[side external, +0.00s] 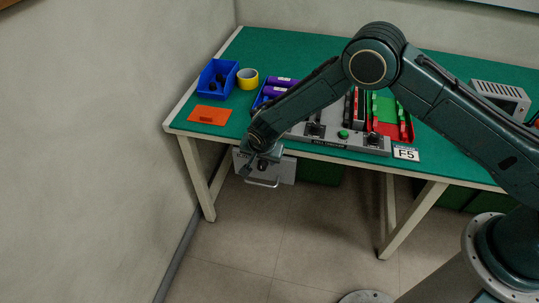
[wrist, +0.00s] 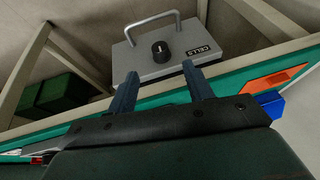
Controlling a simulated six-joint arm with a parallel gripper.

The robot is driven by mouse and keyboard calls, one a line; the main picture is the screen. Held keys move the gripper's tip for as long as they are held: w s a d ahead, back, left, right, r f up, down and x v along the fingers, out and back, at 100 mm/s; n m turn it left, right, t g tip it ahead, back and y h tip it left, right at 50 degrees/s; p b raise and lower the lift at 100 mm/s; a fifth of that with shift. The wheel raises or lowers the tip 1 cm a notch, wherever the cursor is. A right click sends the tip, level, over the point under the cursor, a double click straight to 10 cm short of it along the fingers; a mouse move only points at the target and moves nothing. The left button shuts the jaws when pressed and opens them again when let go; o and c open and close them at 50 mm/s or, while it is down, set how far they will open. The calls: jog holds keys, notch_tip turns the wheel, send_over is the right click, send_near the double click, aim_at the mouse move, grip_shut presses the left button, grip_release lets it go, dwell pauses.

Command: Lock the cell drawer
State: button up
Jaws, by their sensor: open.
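The cell drawer (wrist: 150,66) has a grey front with a bar handle (wrist: 153,20), a black knob (wrist: 160,50) with a white mark, and a label reading CELLS. In the side external view the drawer (side external: 285,172) hangs under the table's front edge at the left, partly hidden by my gripper. My gripper (side external: 260,168) is in front of the drawer. In the wrist view my gripper (wrist: 160,82) is open and empty, its two fingertips spread at the drawer front's lower picture edge, either side of below the knob. I cannot tell whether the fingers touch the drawer.
The green table (side external: 250,65) carries a blue bin (side external: 217,78), yellow tape roll (side external: 247,78), orange card (side external: 209,115) and a grey fixture panel (side external: 355,138) with a green button. Table legs (side external: 196,180) stand beside the drawer. The floor in front is clear.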

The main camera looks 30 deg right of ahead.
aim_at(260, 165)
jog(key=shift+x, duration=4.7)
jog(key=shift+s, duration=0.1)
jog(key=c, duration=1)
jog(key=shift+o, duration=0.2)
jog(key=shift+w+a+n+g+h, duration=0.1)
jog(key=shift+w+n+g+h, duration=0.2)
jog(key=shift+g+h, duration=0.45)
jog(key=shift+w+r+g+h, duration=0.1)
jog(key=shift+w+g+h, duration=0.25)
jog(key=shift+h, duration=0.1)
jog(key=shift+s+a+g, duration=0.2)
jog(key=shift+s+g, duration=0.1)
